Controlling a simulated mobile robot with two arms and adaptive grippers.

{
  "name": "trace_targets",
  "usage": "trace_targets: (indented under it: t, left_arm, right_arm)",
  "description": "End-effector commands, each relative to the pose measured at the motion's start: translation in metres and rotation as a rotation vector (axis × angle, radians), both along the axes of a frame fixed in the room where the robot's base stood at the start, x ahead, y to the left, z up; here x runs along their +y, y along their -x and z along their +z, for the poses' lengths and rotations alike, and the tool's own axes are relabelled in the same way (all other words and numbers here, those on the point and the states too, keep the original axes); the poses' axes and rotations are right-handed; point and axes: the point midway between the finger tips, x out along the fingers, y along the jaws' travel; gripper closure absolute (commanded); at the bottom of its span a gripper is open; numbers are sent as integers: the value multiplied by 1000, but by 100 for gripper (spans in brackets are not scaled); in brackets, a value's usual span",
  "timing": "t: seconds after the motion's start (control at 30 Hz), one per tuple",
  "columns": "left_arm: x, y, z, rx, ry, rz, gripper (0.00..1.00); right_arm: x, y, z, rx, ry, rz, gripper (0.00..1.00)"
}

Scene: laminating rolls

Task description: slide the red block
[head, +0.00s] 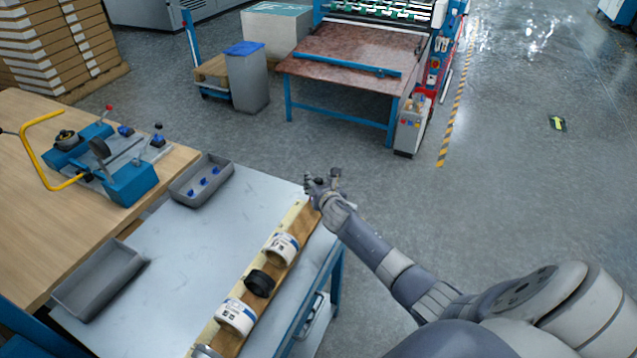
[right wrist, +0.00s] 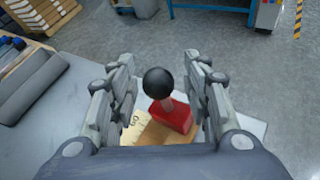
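The red block (right wrist: 174,118) sits on a wooden rail with a ruler scale (right wrist: 137,120) in the right wrist view. A short stem with a black ball knob (right wrist: 158,82) rises from it. My right gripper (right wrist: 159,62) is open, with one finger on each side of the knob and a visible gap to each. In the head view my right gripper (head: 324,183) is over the far end of the rail (head: 297,212) and hides the red block. My left gripper is out of view.
A grey tray with blue pieces (head: 202,181) and an empty grey tray (head: 98,280) stand on the table (head: 170,270). Floor is clear beyond the table's right edge.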

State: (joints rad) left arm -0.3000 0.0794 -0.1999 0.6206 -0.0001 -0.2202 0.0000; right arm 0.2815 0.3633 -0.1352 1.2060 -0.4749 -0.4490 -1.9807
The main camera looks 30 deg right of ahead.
Motion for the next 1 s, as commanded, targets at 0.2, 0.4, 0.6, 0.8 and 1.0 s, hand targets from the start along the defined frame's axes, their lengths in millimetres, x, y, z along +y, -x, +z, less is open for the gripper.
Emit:
trace_targets:
  t: [0.2, 0.4, 0.6, 0.8, 1.0]
  left_arm:
    - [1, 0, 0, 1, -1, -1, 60]
    - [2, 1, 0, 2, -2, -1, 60]
    - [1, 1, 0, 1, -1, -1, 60]
    - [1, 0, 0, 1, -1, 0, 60]
    - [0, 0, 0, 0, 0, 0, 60]
  right_arm:
    - [1, 0, 0, 0, 0, 1, 54]
    - [2, 6, 2, -1, 2, 2, 54]
    - [11, 27, 11, 0, 2, 5, 54]
    - [22, 55, 23, 0, 2, 4, 54]
    - [32, 82, 35, 0, 1, 3, 54]
